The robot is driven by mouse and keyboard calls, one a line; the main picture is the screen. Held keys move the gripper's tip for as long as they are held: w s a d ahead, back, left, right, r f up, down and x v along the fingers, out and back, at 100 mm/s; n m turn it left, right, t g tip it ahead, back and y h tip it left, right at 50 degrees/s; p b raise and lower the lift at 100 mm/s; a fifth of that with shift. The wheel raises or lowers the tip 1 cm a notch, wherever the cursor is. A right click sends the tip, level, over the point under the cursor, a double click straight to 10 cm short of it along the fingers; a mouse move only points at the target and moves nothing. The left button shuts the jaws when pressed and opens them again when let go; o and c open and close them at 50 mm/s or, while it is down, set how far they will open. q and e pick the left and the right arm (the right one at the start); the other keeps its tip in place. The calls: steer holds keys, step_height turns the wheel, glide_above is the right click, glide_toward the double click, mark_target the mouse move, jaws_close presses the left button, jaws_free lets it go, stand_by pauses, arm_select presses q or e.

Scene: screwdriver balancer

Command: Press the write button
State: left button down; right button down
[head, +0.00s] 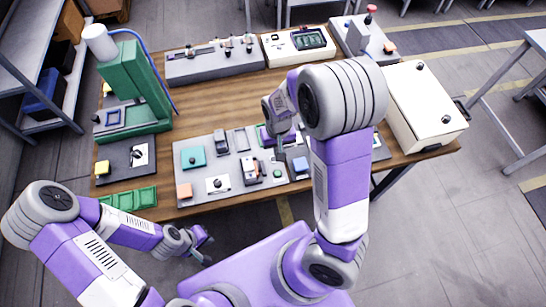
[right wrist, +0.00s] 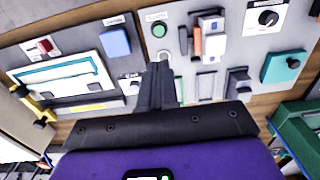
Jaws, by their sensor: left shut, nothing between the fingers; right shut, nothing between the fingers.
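No label reading "write" is legible. In the head view my right gripper (head: 278,146) is over the panel, partly hidden by my arm. My left gripper (head: 208,240) is shut and empty, off the table's front edge.
The grey panel (head: 205,171) also carries a teal pad (head: 193,158), an orange pad (head: 184,191) and a black knob (head: 217,184). A green press (head: 135,85) stands at the left, a cream box (head: 425,105) at the right. Wood is bare behind the panel.

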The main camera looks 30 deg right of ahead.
steer(key=b, duration=0.3)
glide_toward(277, 173)
step_height(277, 173, down, 5)
steer(key=shift+d+f, duration=0.1)
steer(key=shift+f, duration=0.05)
steer(key=shift+f+b, duration=0.3)
steer(key=shift+f, duration=0.45)
